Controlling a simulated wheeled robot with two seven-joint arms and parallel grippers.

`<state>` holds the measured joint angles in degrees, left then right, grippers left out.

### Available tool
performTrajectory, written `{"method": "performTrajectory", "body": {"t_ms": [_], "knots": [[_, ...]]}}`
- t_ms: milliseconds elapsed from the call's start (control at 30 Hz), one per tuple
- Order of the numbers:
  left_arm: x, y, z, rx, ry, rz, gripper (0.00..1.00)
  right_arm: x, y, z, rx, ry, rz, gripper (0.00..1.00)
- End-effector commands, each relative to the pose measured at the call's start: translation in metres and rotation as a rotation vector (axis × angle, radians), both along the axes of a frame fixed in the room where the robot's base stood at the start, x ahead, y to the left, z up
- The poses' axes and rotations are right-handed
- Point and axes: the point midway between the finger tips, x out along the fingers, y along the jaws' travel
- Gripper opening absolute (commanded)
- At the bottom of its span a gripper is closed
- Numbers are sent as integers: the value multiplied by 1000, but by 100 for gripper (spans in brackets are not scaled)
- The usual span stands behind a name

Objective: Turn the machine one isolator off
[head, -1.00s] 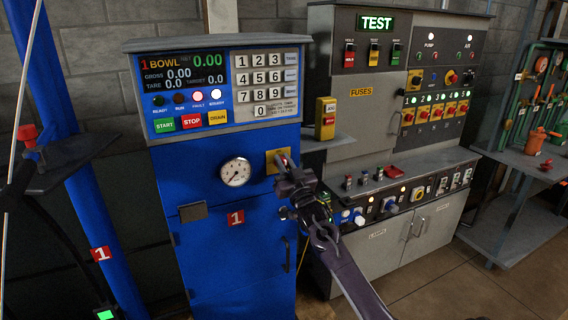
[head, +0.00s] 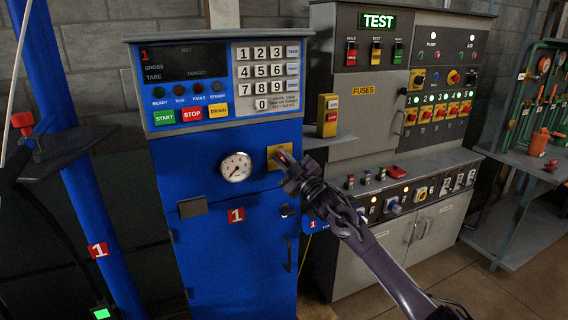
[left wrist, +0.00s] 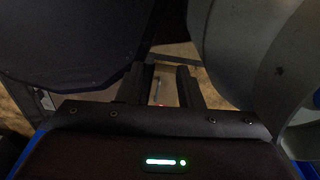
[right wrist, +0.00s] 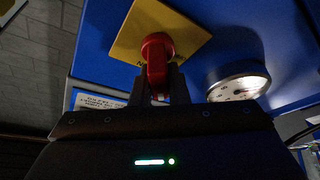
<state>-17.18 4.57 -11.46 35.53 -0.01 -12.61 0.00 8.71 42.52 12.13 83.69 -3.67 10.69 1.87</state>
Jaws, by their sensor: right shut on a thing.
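The blue machine marked 1 (head: 236,215) stands in the middle of the head view. Its isolator has a yellow plate (head: 272,165) right of the round gauge (head: 236,167), and a red handle that shows clearly in the right wrist view (right wrist: 156,50). My right gripper (right wrist: 158,82) is shut on the red handle, and the handle sits at an angle to the plate's edges. The machine's display (head: 186,64) is dark and its indicator lamps are unlit. My left gripper (left wrist: 161,85) is open and empty in the left wrist view.
A grey cabinet (head: 335,80) with a lit TEST sign, fuses and switches stands to the right. A yellow box (head: 328,115) sits on a shelf between them. A blue post (head: 85,190) with a red knob beside it is at the left.

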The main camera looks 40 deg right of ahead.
Motion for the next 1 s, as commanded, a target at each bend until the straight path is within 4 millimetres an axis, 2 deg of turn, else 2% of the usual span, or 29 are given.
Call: {"method": "performTrajectory", "body": {"t_ms": [600, 1000], "knots": [[0, 0, -21, 0, 0, 0, 33, 1, 4, -8, -555, 177, 1, 0], [0, 0, -30, 0, 0, 0, 33, 2, 5, -11, -806, 257, 1, 0]]}}
